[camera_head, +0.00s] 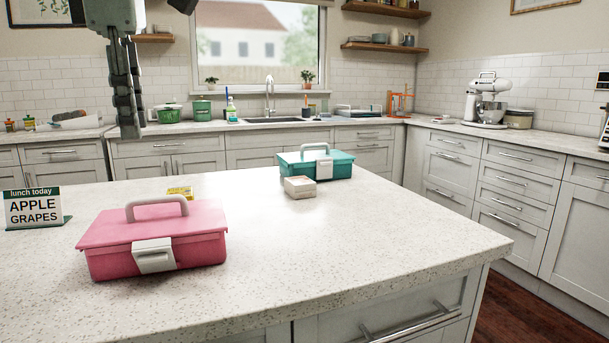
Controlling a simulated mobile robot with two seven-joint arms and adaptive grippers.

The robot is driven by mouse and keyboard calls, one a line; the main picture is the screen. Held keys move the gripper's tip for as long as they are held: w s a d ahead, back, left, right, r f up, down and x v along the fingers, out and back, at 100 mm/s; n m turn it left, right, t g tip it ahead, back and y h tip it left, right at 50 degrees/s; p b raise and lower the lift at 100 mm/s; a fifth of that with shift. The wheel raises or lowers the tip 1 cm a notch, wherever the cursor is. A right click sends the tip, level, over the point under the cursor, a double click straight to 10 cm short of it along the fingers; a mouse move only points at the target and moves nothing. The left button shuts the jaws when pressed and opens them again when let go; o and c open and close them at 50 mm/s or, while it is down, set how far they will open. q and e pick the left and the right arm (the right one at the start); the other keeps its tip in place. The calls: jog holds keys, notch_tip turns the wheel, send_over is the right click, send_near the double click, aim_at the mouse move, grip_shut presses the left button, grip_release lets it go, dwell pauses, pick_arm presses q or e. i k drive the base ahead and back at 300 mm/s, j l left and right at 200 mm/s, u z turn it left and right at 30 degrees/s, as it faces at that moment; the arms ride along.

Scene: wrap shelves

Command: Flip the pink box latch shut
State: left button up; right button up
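The pink box (160,240) sits on the counter at the left, its lid down. A white handle (157,206) stands up on the lid. The white latch (153,256) is on its front face; I cannot tell whether it is fastened. My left gripper (129,130) hangs from the top left, pointing down, above and apart from the box. Its fingers overlap from this side, so their gap is hidden. No thing shows in them. My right gripper is not in view.
A lunch sign (33,207) stands left of the pink box. A small yellow packet (180,192) lies behind it. A teal box (325,165) and a small pale box (299,187) stand farther back. The counter's front and right are clear.

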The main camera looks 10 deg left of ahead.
aim_at(154, 255)
jog(key=k+l, duration=1.2)
jog(key=k, duration=0.05)
